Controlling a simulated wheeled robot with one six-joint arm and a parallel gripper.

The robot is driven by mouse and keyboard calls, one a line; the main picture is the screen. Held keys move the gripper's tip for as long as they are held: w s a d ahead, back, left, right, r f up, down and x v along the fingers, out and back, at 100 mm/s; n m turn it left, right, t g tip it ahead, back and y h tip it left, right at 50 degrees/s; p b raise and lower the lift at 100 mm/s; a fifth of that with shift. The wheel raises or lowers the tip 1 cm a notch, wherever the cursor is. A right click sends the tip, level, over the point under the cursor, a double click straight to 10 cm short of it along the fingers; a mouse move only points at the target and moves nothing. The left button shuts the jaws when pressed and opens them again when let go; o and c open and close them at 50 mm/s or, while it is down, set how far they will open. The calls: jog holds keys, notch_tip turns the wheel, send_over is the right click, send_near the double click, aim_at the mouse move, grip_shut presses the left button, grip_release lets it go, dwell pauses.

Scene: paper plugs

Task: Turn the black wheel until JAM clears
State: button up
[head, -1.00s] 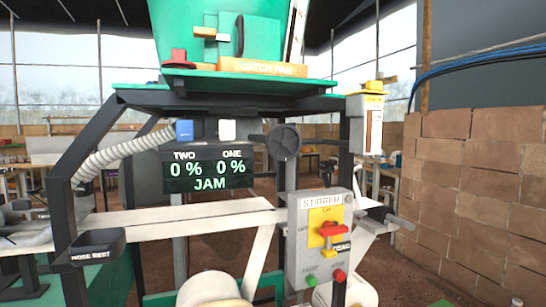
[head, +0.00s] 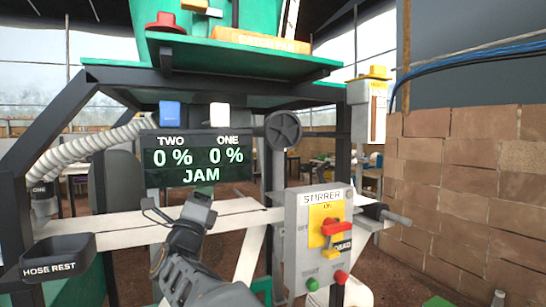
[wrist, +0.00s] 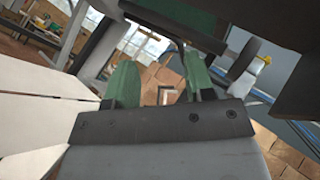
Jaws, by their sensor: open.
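The black wheel (head: 284,130) is a dark spoked disc on the machine frame, just right of the display (head: 198,160). The display reads TWO 0 %, ONE 0 % and JAM in pale green. My gripper (head: 203,192) is in front of the display's lower edge, below and left of the wheel and apart from it. In the wrist view its two green fingers (wrist: 161,78) stand apart with nothing between them. A dark rounded shape (wrist: 245,57) right of the fingers there looks like the wheel seen nearly edge-on.
The grey stirrer box (head: 318,240) with its red and yellow switch stands below right of the wheel. The hose rest (head: 58,258) and white hose (head: 95,147) are at left. A white beam (head: 240,212) crosses below the display. A block wall (head: 460,190) stands at right.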

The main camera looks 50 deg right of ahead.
aim_at(274, 148)
jog(key=s+d+r+m+g+h, duration=0.15)
jog(key=s+m+g, duration=0.25)
jog(key=m+g, duration=0.75)
jog(key=s+d+m+g+h, duration=0.15)
jog(key=s+m+g, duration=0.25)
jog(key=m+g, duration=0.8)
jog(key=shift+n+g, duration=0.35)
jog(key=shift+n, duration=0.1)
jog(key=x, duration=1.3)
jog(key=shift+s+d+f+p, duration=0.25)
jog(key=shift+s+d+p, duration=0.05)
jog(key=shift+d+p, duration=0.05)
